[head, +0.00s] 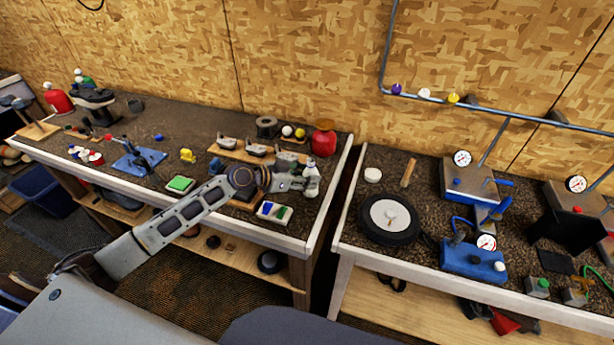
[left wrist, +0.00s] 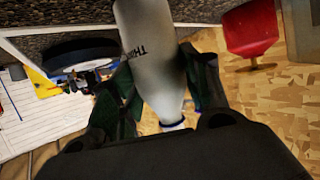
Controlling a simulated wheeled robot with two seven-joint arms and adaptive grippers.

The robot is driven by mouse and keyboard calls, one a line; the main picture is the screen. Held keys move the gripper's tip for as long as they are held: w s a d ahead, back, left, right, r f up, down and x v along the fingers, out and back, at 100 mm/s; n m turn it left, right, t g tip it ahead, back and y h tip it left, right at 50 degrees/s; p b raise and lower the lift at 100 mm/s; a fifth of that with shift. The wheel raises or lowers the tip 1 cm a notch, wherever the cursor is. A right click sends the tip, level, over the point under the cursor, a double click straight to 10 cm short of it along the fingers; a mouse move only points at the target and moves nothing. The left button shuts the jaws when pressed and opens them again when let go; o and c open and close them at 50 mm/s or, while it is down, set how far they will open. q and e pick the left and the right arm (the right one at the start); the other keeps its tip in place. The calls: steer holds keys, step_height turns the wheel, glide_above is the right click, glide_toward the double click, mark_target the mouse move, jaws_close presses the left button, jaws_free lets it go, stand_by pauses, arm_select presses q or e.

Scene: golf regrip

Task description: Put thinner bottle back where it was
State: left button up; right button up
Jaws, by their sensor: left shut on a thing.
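The thinner bottle (head: 311,176) is pale grey-white and stands near the right end of the left workbench (head: 337,185) in the head view. In the left wrist view the thinner bottle (left wrist: 150,45) shows dark lettering that begins "TH" and a narrow neck with a blue-edged white cap. My left gripper (head: 303,185) is shut around the bottle; its dark fingers (left wrist: 160,85) lie on both sides of it. Whether the bottle's base touches the bench cannot be told. My right gripper is not in view.
A red can (head: 323,143) stands just behind the bottle. A wooden rack with club heads (head: 256,150) lies behind my gripper, and a white tray with coloured pieces (head: 274,211) lies in front. A gap separates the right bench, which bears a black wheel (head: 374,231).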

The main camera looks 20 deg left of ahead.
arm_select(q)
steer(key=shift+f, duration=0.15)
steer(key=o, duration=1.1)
steer(key=shift+b+v, duration=1.3)
steer(key=shift+v, duration=4.75)
